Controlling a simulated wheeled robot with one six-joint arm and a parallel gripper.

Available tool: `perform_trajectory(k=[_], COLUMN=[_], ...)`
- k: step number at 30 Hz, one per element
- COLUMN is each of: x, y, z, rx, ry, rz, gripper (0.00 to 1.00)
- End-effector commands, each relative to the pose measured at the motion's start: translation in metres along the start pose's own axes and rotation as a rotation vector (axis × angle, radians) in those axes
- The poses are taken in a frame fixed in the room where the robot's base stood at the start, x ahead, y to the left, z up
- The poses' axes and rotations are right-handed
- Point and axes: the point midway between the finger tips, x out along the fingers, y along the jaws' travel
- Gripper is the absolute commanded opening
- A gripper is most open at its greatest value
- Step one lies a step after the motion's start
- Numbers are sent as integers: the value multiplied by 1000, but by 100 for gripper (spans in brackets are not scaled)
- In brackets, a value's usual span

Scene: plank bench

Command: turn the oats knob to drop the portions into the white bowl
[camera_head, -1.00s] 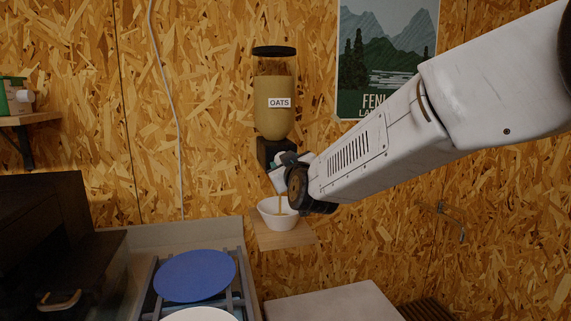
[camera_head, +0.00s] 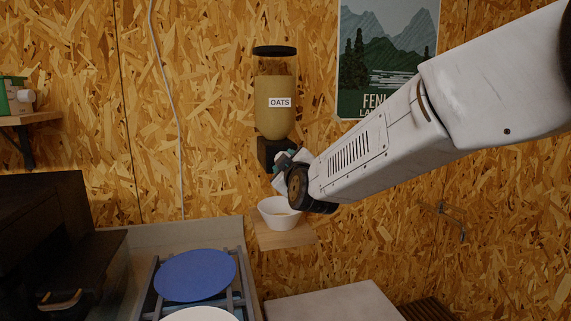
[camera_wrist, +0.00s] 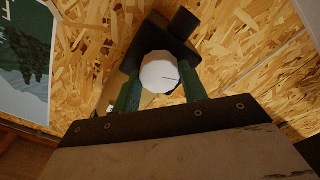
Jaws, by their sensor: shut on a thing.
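The oats dispenser (camera_head: 275,108) hangs on the wall, a clear hopper with a black lid, an "OATS" label and a dark outlet below. Its knob (camera_wrist: 160,72) is pale and faceted with a dark line on its face. In the wrist view it sits between the two green fingers of my gripper (camera_wrist: 160,84), which are shut on it. In the head view my gripper (camera_head: 284,167) is at the outlet, and the knob is mostly hidden there. The white bowl (camera_head: 280,221) stands below the outlet with some oats inside. No falling oats show now.
The bowl stands on a small wooden shelf (camera_head: 290,240). Below left, a blue plate (camera_head: 195,276) and a white plate (camera_head: 201,314) lie on a rack. A poster (camera_head: 387,55) hangs behind my arm. A white cable (camera_head: 170,100) runs down the wall.

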Motion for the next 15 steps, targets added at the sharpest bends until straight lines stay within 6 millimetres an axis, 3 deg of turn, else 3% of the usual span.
perform_trajectory(k=[6,7,9,15], x=[-1,-1,0,0], y=[-3,-3,-2,-1], z=[3,3,3,2], rx=[-1,-1,0,0], ry=[-6,-6,-5,-3], rz=[-6,-6,-5,-3], gripper=[20,51,64,64])
